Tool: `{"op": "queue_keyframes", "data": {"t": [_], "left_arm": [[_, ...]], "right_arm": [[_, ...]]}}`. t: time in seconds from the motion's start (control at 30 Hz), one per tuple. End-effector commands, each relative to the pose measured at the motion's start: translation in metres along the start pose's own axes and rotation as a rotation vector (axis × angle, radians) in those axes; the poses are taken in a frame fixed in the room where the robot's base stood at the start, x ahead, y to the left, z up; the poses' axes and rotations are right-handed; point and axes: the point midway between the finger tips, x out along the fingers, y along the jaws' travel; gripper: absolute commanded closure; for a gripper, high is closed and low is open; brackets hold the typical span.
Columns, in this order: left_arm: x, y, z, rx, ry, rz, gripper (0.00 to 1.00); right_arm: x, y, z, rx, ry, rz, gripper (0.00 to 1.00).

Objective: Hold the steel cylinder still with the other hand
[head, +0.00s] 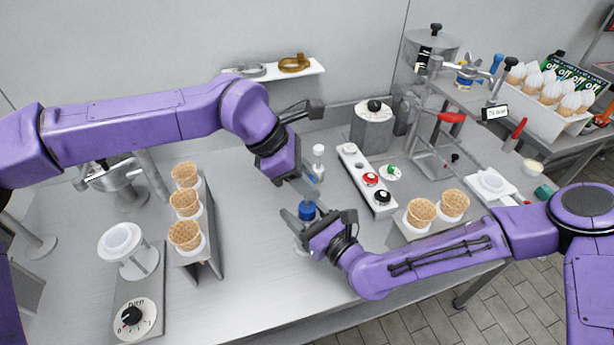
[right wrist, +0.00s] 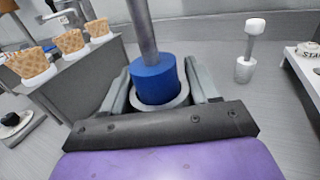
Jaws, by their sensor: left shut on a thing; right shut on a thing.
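The steel cylinder (right wrist: 166,106) shows as a pale round rim between my right gripper's fingers (right wrist: 160,95). A blue plug (right wrist: 153,78) sits at its mouth, with a grey rod (right wrist: 143,30) rising out of the top of the right wrist view. In the head view the blue plug (head: 307,210) is over the table, and most of the cylinder is hidden. My right gripper (head: 302,228) comes in from the right, shut around the cylinder. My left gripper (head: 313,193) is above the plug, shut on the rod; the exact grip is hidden.
Waffle cones stand in a holder (head: 204,255) at left, and more cones (head: 438,210) at right. A button panel (head: 367,180) is behind my right gripper. A white-topped post (head: 318,160) stands close behind the left gripper. The table front between the cone holders is clear.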

Motion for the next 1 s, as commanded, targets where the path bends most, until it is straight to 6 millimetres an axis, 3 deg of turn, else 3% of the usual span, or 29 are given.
{"op": "queue_keyframes", "data": {"t": [1.0], "left_arm": [[0.019, 0.000, -0.012, 0.000, 0.000, 0.000, 1.00]], "right_arm": [[0.000, 0.000, 0.000, 0.000, 0.000, 0.000, 0.98]]}}
